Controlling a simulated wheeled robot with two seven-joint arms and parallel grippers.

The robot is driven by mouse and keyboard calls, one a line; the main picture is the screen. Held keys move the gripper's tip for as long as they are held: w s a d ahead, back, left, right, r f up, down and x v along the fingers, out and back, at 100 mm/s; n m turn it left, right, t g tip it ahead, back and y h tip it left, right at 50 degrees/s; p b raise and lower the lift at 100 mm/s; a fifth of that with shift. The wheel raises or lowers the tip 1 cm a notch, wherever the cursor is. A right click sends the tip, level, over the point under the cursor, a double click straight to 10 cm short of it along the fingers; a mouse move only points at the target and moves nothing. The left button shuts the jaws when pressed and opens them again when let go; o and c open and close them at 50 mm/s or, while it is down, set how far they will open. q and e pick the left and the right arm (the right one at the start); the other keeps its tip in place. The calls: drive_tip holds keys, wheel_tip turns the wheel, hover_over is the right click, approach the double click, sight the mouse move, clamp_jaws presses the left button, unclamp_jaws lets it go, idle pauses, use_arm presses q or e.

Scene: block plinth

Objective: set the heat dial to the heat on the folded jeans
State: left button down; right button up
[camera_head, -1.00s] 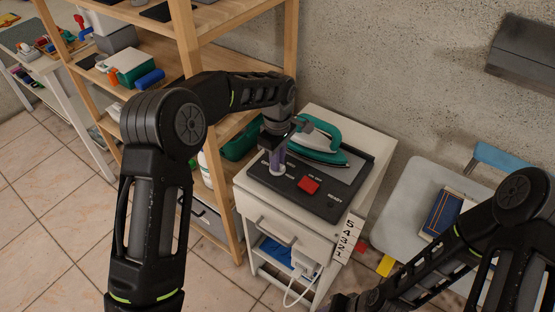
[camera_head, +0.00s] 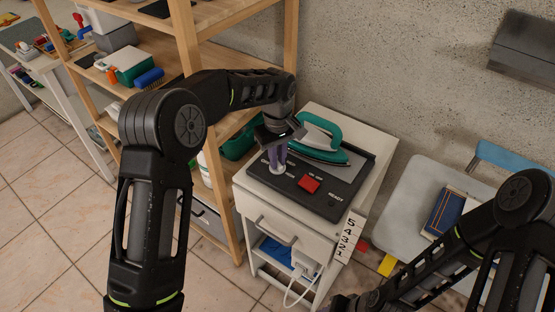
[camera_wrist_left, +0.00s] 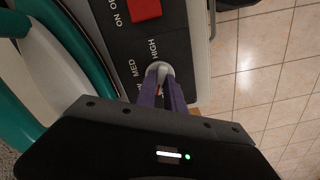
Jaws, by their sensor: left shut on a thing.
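The heat dial (camera_head: 279,168) is a pale round knob at the front left of the dark iron panel (camera_head: 327,205). My left gripper (camera_head: 273,157) reaches down to it, its purple fingers shut on the dial. In the left wrist view the dial (camera_wrist_left: 160,70) sits between the fingertips; MED and HIGH are printed beside it, and another label is mostly hidden. A small orange-red mark shows between the fingers; the dial's setting is unclear. The folded jeans (camera_head: 446,212), dark blue, lie on the chair at right; no heat marking is readable. My right gripper (camera_head: 345,303) is at the bottom edge.
A teal and white iron (camera_head: 319,143) rests on the panel behind the dial. A red ON/OFF switch (camera_head: 309,184) is close to its right. The white cabinet (camera_head: 270,222) carries a numbered strip (camera_head: 350,237). A wooden shelf stands left; the chair (camera_head: 404,205) stands right.

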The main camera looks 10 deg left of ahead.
use_arm(q)
drive_tip(key=m, duration=0.4)
drive_tip(key=shift+m+b, duration=0.3)
drive_tip(key=m, duration=0.3)
drive_tip(key=shift+m, duration=0.4)
drive_tip(key=m, duration=0.3)
drive_tip(key=shift+m, duration=0.3)
drive_tip(key=m, duration=0.3)
drive_tip(key=shift+m, duration=0.3)
drive_tip(key=m, duration=0.3)
drive_tip(key=shift+w+m, duration=0.1)
drive_tip(key=shift+m, duration=0.2)
drive_tip(key=m, duration=0.3)
drive_tip(key=shift+r+m, duration=0.1)
drive_tip(key=shift+m, duration=0.2)
drive_tip(key=m+p, duration=0.1)
drive_tip(key=m, duration=0.2)
drive_tip(key=shift+m, duration=0.3)
drive_tip(key=m, duration=0.4)
drive_tip(key=shift+m, duration=0.3)
